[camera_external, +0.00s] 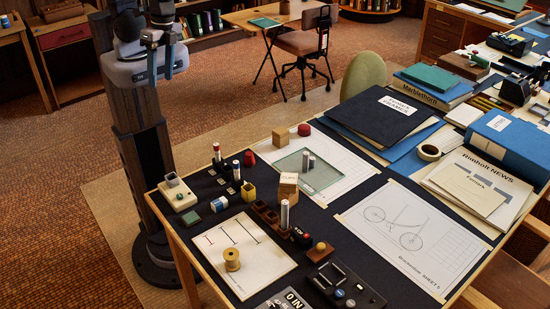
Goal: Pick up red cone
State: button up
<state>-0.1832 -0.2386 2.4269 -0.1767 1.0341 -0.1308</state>
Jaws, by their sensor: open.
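Two small red pieces stand on the dark table top: one (249,158) near the left edge of the glass plate, the other (304,130) behind that plate. Both are small here, and I cannot tell for sure which is the cone. My gripper (167,72) is at the upper left, up by the top of my column, well away from both red pieces and above the table's level. It is open, and I see nothing held in it. Its fingers are small and partly lost against my own arm.
A wooden block (280,137) stands beside the rear red piece, and a yellow cup (249,191) in front of the other. A glass plate (322,175) bears small cylinders. A labelled wooden block (288,186), a spool (232,259) and dark folders (390,112) also occupy the table.

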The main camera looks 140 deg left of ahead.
jog(key=w+a+f+n+t+h+b, duration=0.5)
jog(key=w+n+t+h+b, duration=0.15)
jog(key=n+b, duration=0.85)
jog(key=s+a+r+n+t+y+b, duration=0.1)
jog(key=a+r+n+t+b, duration=0.2)
jog(key=a, duration=0.4)
jog(key=s+a+r+n+t+y+b, duration=0.1)
jog(key=a+n+t+y+b, duration=0.1)
jog(key=a+n+t+b, duration=0.3)
jog(key=a+r+n+t+y+b, duration=0.1)
jog(key=a+r+n+t+b, duration=0.15)
jog(key=a+n+t, duration=0.4)
jog(key=m+g+p, duration=0.1)
jog(key=g, duration=0.2)
send_near(249, 154)
jog(key=shift+x, duration=1.25)
jog(key=shift+p+x, duration=0.85)
jog(key=shift+x, duration=2.85)
jog(key=shift+a, duration=0.1)
jog(key=c, duration=1.1)
